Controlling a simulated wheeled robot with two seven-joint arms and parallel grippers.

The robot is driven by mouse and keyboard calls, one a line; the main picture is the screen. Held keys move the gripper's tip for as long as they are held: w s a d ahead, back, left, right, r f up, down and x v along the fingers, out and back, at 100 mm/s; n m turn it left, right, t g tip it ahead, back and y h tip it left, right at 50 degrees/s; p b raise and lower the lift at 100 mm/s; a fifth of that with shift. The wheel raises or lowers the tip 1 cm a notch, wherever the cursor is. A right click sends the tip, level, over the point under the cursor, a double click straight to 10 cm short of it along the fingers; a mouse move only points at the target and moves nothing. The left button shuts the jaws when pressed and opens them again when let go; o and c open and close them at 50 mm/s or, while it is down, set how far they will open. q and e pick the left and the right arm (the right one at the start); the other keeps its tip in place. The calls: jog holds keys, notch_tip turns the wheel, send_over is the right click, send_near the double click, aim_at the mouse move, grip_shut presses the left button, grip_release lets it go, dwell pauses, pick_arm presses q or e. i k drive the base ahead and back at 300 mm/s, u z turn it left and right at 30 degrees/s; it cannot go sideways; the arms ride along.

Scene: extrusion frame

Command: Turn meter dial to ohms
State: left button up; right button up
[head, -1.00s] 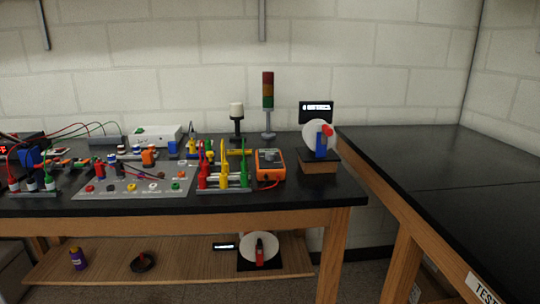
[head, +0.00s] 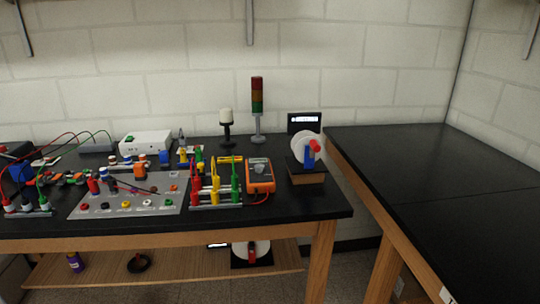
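The orange multimeter (head: 260,176) lies on the black tabletop, right of the middle of the bench. Its dark round dial (head: 261,180) is on its face, too small here to read its pointer or setting. A red lead runs from its lower end. Neither my left nor my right gripper shows in the head view.
A rack of red, yellow and green probes (head: 215,188) stands just left of the meter. A disc device with a blue and red handle (head: 310,155) stands to its right. Behind are a stack light (head: 257,108) and a white-topped lamp (head: 226,125). The right-hand bench (head: 430,165) is bare.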

aim_at(259, 168)
jog(key=u, duration=0.1)
jog(key=i, duration=0.65)
jog(key=u, duration=0.6)
